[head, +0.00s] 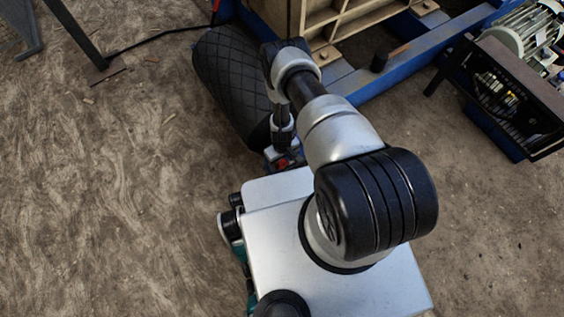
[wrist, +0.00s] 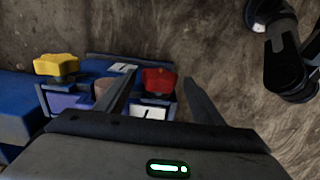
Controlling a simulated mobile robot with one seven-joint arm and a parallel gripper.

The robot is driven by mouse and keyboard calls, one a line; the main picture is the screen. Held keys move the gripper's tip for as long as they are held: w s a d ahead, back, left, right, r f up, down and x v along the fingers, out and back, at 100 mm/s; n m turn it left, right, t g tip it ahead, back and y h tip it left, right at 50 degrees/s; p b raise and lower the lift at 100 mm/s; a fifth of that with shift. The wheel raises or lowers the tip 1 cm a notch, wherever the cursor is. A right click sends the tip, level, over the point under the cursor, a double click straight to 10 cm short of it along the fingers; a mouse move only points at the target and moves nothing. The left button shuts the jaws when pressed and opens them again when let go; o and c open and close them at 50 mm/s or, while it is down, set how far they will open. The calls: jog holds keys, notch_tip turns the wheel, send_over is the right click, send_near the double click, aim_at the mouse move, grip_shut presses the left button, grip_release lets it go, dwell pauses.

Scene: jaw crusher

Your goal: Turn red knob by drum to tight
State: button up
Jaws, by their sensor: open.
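The red knob (wrist: 160,80) sits on a blue block with white labels in the wrist view, to the right of a yellow knob (wrist: 56,65). My gripper (wrist: 158,80) is open, with one finger on each side of the red knob in the picture. I cannot tell how near the fingers are to it in depth, and no contact shows. In the head view a small red spot (head: 283,162) shows below my wrist, beside the black drum (head: 235,85); my arm hides most of that area.
A blue frame (head: 400,60) with a tan ribbed crusher body (head: 350,15) stands behind the drum. A black cable runs to a metal stand (head: 85,45) at the left. Bare brown ground (head: 110,200) lies left.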

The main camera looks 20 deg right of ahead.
jog(key=c, duration=1)
jog(key=shift+d, duration=0.1)
jog(key=shift+c, duration=0.2)
jog(key=shift+w+d+g+y, duration=0.1)
jog(key=shift+d+g+y, duration=0.2)
jog(key=shift+y, duration=0.8)
jog(key=shift+d+f+g+y, duration=0.15)
jog(key=shift+g+y, duration=0.15)
jog(key=shift+y, duration=0.5)
jog(key=shift+d+f+g+y, duration=0.1)
jog(key=shift+g+y, duration=0.2)
jog(key=shift+y, duration=0.5)
jog(key=shift+r, duration=0.1)
jog(key=o, duration=1)
